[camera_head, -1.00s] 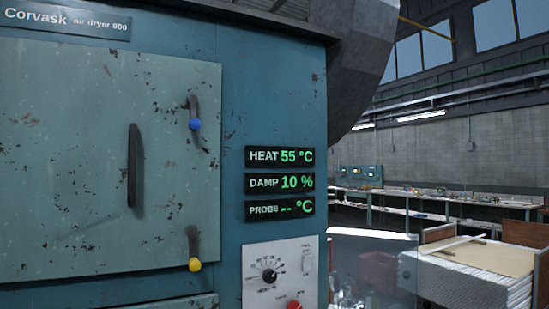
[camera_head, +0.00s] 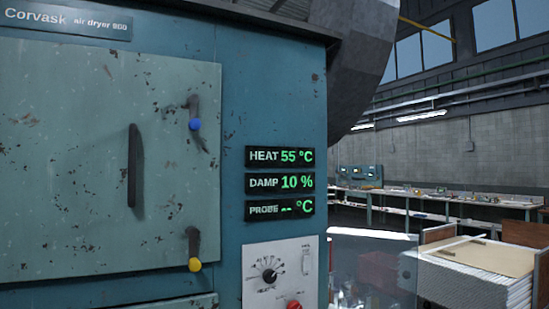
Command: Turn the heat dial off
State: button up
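The heat dial (camera_head: 269,276) is a black knob with a pale pointer on a white control panel (camera_head: 254,258), low on the blue dryer's front. Scale marks fan out around its top; I cannot read its setting. A red knob (camera_head: 295,305) sits below and right of it, cut by the lower picture edge. A pale switch (camera_head: 306,264) is at the panel's upper right. The heat display (camera_head: 280,156) reads 55 °C. The damp display (camera_head: 280,182) reads 10 % and the probe display (camera_head: 280,209) shows dashes. My gripper is not in view.
The dryer door (camera_head: 80,150) is shut, with a dark handle (camera_head: 135,165), a blue-tipped latch (camera_head: 194,115) and a yellow-tipped latch (camera_head: 194,250). Right of the dryer stand blurred glassware (camera_head: 350,297) and a stack of white sheets (camera_head: 470,285). A long bench (camera_head: 430,197) lines the far wall.

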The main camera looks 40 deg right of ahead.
aim_at(269, 276)
jog(key=z, duration=1.3)
jog(key=k, duration=1.2)
jog(key=u, duration=1)
jog(key=i, duration=1.5)
jog(key=z, duration=0.3)
